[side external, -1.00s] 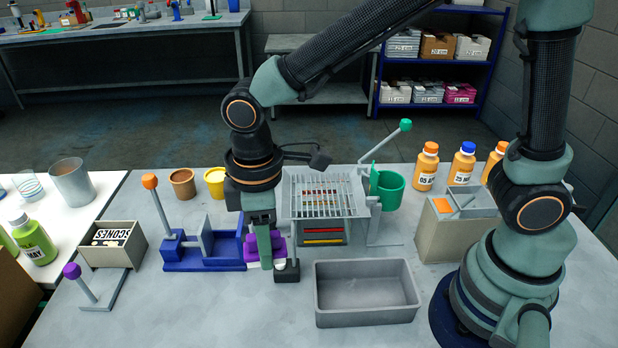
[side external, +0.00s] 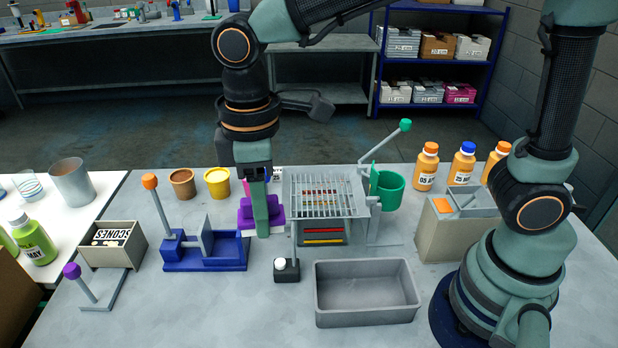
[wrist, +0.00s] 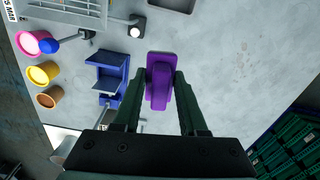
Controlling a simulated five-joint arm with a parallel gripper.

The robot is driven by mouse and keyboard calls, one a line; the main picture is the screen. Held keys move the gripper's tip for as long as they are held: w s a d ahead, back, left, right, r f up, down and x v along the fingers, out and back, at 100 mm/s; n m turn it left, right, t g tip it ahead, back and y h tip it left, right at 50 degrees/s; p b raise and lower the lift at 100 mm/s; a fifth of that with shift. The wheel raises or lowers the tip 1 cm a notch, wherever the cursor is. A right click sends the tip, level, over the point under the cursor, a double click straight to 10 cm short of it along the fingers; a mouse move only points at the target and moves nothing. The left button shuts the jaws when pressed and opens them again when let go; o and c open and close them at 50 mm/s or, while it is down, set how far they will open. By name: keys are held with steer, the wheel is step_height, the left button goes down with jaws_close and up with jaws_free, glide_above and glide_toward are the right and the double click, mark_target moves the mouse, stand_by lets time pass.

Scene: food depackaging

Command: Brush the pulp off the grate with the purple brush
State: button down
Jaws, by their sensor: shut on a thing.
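My gripper (side external: 260,230) is shut on the purple brush (side external: 247,213) and holds it up, just left of the grate (side external: 350,208). In the wrist view the purple brush (wrist: 160,85) lies between the two fingers of my gripper (wrist: 163,78). The grate has thin pale metal bars over an angled frame. Small reddish and yellowish bits, seemingly pulp (side external: 320,192), show among the bars. I cannot tell whether they lie on or below the bars. The fingers hide part of the brush in the side view.
A grey bin (side external: 367,310) stands in front of the grate. A blue fixture (side external: 205,258) is to the left, and a small black block with a white knob (side external: 287,270) is in front.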

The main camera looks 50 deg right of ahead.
steer(key=w+d+m, duration=0.5)
steer(key=d, duration=0.7)
steer(key=m, duration=0.4)
glide_toward(341, 199)
steer(key=w+d+r, duration=0.1)
steer(key=w+d, duration=0.2)
steer(key=shift+f, duration=3.2)
steer(key=shift+w+a+f, duration=0.55)
steer(key=shift+w+a, duration=0.05)
steer(key=shift+w, duration=0.15)
steer(key=shift+w+a, duration=1.85)
steer(key=shift+s+a, duration=0.5)
steer(key=shift+a, duration=0.05)
steer(key=shift+s+d, duration=0.15)
steer(key=shift+s, duration=0.1)
steer(key=shift+s+d, duration=2.4)
steer(key=shift+d, duration=0.05)
steer(key=shift+s+a, duration=0.2)
steer(key=shift+a, duration=0.7)
steer(key=shift+w+a, duration=2.15)
steer(key=shift+a, duration=0.3)
steer(key=shift+s+a, duration=0.3)
steer(key=shift+s, duration=0.25)
steer(key=shift+s+d, duration=2.4)
steer(key=shift+d, duration=0.1)
step_height(341, 199, up, 8)
